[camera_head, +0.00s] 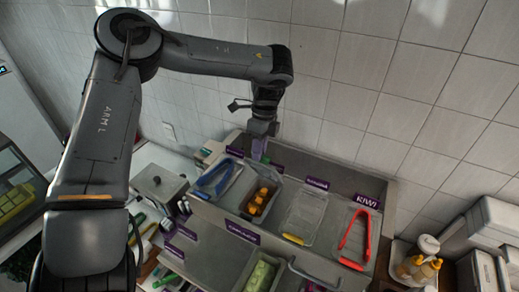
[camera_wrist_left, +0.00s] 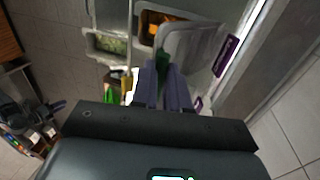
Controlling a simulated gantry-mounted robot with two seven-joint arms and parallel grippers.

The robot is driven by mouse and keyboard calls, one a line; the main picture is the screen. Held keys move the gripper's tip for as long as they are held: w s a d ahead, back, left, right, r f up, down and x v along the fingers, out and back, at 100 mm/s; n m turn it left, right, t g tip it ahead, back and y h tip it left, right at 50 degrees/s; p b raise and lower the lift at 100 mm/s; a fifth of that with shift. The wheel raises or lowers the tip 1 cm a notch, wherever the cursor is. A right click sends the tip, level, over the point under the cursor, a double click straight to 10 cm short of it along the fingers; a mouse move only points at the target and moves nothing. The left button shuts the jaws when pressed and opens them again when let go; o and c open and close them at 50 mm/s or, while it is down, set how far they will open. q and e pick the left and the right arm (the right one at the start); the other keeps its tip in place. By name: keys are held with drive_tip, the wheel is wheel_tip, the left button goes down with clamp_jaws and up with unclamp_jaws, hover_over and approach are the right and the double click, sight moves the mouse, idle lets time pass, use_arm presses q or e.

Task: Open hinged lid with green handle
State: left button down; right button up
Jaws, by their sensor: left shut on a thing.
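My left gripper (camera_head: 261,148) is at the back edge of the topping station, above the bin with orange pieces (camera_head: 259,200). It is shut on the green handle (camera_wrist_left: 162,60) of a clear hinged lid (camera_wrist_left: 192,42). In the left wrist view the fingers (camera_wrist_left: 163,82) point down onto the handle. The lid looks raised and tilted at the back of the bin, and the orange pieces show uncovered. Its exact angle is hard to tell. My right gripper is not in view.
Blue tongs (camera_head: 214,180) lie on the bin to the left. A clear lidded bin (camera_head: 303,215) and red tongs (camera_head: 355,238) lie to the right. A tiled wall stands close behind the station. A bin of green pieces (camera_head: 262,275) is in front.

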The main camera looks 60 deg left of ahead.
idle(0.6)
use_arm(q)
drive_tip(key=c, duration=1)
unclamp_jaws()
drive_tip(key=v, duration=1)
drive_tip(key=shift+w+r, duration=0.1)
drive_tip(key=shift+r, duration=0.3)
